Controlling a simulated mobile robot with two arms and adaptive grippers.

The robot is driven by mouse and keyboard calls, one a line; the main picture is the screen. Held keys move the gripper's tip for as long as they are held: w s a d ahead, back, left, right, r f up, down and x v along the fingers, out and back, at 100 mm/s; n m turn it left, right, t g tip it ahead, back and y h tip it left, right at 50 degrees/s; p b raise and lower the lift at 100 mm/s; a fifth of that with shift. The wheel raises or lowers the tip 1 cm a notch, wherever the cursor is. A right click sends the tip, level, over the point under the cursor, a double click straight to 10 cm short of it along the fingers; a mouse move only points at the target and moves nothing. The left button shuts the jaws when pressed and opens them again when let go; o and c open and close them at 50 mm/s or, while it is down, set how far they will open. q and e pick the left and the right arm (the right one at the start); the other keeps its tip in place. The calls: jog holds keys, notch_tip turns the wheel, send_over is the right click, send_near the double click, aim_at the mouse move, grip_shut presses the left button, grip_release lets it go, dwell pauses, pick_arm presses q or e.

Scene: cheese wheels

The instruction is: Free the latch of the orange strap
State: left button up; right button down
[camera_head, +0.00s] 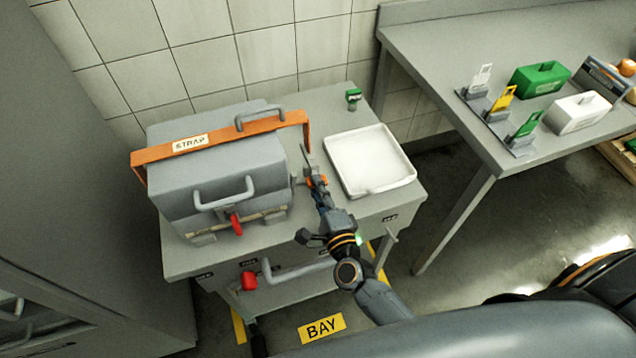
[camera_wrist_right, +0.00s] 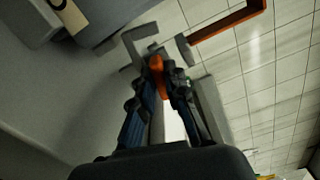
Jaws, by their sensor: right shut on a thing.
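The orange strap (camera_head: 235,132), with a label reading STRAP, runs across the top of a grey lidded box (camera_head: 225,170) on a grey cart. Its right end bends down at the box's right side, and this end also shows in the right wrist view (camera_wrist_right: 232,24). My right gripper (camera_head: 317,181) is beside the box's right side. It is shut on a small orange piece (camera_wrist_right: 157,64), which looks like the latch's lever, next to grey metal latch parts (camera_wrist_right: 140,42). The fingers hide part of it. My left gripper is not in view.
A white tray (camera_head: 369,161) lies on the cart (camera_head: 255,242) right of my right gripper. A small green item (camera_head: 353,98) stands behind it.

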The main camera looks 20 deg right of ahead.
jog(key=shift+n+p, duration=0.4)
jog(key=shift+n, duration=0.6)
jog(key=c, duration=1.4)
grip_release()
jog(key=shift+o, duration=0.2)
jog(key=s, duration=1.2)
jog(key=shift+d, duration=0.2)
